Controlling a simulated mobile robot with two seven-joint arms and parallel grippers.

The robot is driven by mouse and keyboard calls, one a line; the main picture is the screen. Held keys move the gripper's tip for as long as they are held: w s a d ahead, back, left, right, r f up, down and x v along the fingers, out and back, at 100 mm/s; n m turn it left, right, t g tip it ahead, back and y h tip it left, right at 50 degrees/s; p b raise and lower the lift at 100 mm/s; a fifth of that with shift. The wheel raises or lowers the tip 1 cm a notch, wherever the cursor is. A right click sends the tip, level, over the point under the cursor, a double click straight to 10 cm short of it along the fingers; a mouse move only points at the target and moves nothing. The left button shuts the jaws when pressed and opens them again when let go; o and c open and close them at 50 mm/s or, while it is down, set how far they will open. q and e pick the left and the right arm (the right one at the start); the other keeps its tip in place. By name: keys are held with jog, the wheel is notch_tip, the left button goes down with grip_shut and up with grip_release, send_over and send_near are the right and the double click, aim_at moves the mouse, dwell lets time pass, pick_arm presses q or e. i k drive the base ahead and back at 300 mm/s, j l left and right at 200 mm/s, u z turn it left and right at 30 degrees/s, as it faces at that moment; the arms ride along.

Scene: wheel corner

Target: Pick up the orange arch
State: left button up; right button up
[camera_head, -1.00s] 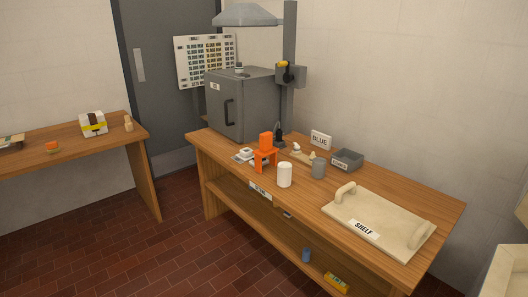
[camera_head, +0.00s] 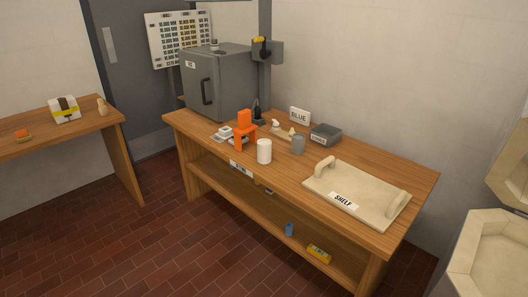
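The orange arch (camera_head: 245,131) stands on the wooden workbench (camera_head: 285,172), near its front edge and left of the middle. It looks like a small stand with legs and an orange block on top. A white cylinder (camera_head: 264,151) stands just to its right, and a small white item (camera_head: 224,132) lies to its left. Neither of my grippers is in view.
A grey kiln-like cabinet (camera_head: 217,84) stands at the bench's left end. A grey cup (camera_head: 298,144), a grey box (camera_head: 325,134), a "BLUE" sign (camera_head: 299,116) and a handled board marked "SHELF" (camera_head: 357,194) are also on the bench. Brick floor (camera_head: 180,235) in front is clear.

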aim_at(245, 126)
jog(key=z, duration=0.65)
jog(key=i+j+z, duration=0.2)
jog(key=z, duration=0.15)
jog(key=i+j+z, duration=0.15)
jog(key=j+z, duration=0.15)
jog(key=i+j+z, duration=0.1)
jog(key=j+z, duration=0.25)
jog(key=i+j+z, duration=0.15)
jog(key=j, duration=0.4)
jog(key=j+z, duration=0.2)
jog(key=j, duration=0.35)
jog(key=i+j, duration=0.1)
jog(key=j, duration=0.45)
jog(key=i+j+z, duration=0.1)
jog(key=j, duration=0.45)
